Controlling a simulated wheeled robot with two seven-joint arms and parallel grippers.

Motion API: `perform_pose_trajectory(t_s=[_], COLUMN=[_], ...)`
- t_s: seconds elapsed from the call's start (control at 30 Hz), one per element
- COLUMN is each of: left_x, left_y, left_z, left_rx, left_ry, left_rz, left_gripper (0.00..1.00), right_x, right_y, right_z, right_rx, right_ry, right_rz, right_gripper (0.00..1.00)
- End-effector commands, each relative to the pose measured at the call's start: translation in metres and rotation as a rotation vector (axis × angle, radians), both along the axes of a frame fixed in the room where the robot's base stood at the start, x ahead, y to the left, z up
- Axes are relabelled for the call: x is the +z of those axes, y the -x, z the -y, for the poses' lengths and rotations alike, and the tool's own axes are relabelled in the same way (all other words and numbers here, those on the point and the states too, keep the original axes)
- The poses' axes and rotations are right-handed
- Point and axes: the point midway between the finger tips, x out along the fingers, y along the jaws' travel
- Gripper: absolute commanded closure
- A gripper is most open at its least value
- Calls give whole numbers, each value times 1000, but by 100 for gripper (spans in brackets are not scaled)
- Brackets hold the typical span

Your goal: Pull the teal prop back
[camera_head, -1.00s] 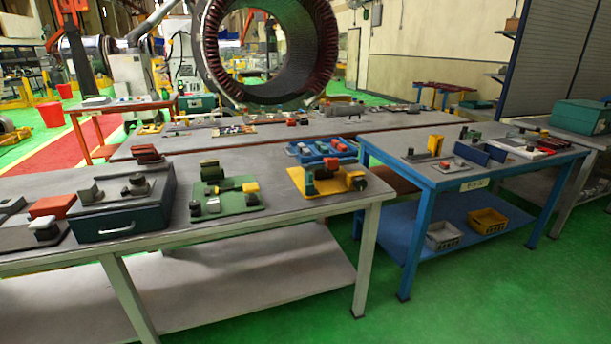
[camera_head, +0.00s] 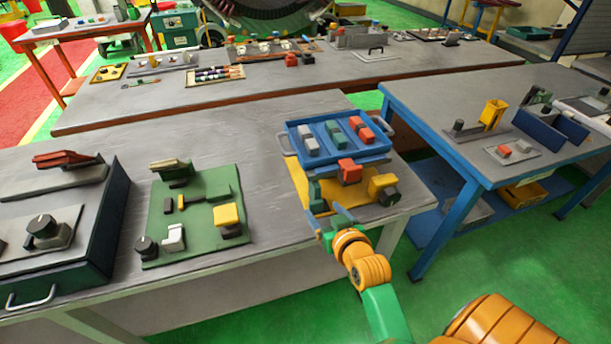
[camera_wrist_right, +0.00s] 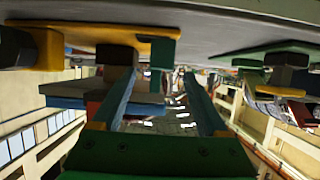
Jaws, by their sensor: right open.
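The yellow board (camera_head: 355,208) lies at the right end of the grey table. On it stand the teal prop (camera_head: 317,193) at the left, a red block (camera_head: 349,170) and a yellow block (camera_head: 381,184). My right gripper (camera_head: 329,217) is open and empty at the board's front edge, just in front of the prop. In the right wrist view the scene is upside down. There the teal prop (camera_wrist_right: 165,53) shows beyond and between the two spread fingers of my right gripper (camera_wrist_right: 165,85), with no contact visible. My left gripper is not in view.
A blue tray (camera_head: 290,141) with several blocks stands just behind the yellow board. A green board (camera_head: 157,222) with fittings and a dark drawer box (camera_head: 97,237) lie to the left. A blue table (camera_head: 455,140) stands to the right across a gap.

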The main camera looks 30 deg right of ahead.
Motion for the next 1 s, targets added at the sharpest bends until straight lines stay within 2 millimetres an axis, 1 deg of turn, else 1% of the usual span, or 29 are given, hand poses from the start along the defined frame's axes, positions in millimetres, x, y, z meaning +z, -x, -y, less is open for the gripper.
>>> perform_pose_trajectory(t_s=[0.07, 0.3, 0.4, 0.53, 0.73, 0.77, 0.8, 0.87, 0.9, 0.97, 1.0], left_x=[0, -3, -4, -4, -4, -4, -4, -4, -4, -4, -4], left_y=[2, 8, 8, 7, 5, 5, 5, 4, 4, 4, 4], left_z=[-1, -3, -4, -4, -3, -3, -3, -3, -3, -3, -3], left_rx=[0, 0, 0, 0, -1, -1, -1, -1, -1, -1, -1], left_ry=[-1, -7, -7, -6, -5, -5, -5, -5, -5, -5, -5], left_rz=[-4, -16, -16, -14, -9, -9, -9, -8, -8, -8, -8], left_gripper=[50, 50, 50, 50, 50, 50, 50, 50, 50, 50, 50], right_x=[0, -18, -23, -25, -25, -26, -26, -25, -25, -26, -26], right_y=[-7, -46, -56, -62, -63, -63, -63, -63, -63, -63, -63], right_z=[3, 12, 14, 16, 16, 16, 16, 16, 16, 16, 16], right_rx=[-2, -2, -2, -2, -1, -1, -1, -2, -2, -2, -2], right_ry=[1, 2, 2, 2, 3, 3, 3, 2, 2, 2, 2], right_rz=[6, 6, 5, 5, 4, 4, 4, 5, 5, 5, 5], right_gripper=[24, 24, 24, 24, 24, 26, 37, 53, 64, 80, 91])
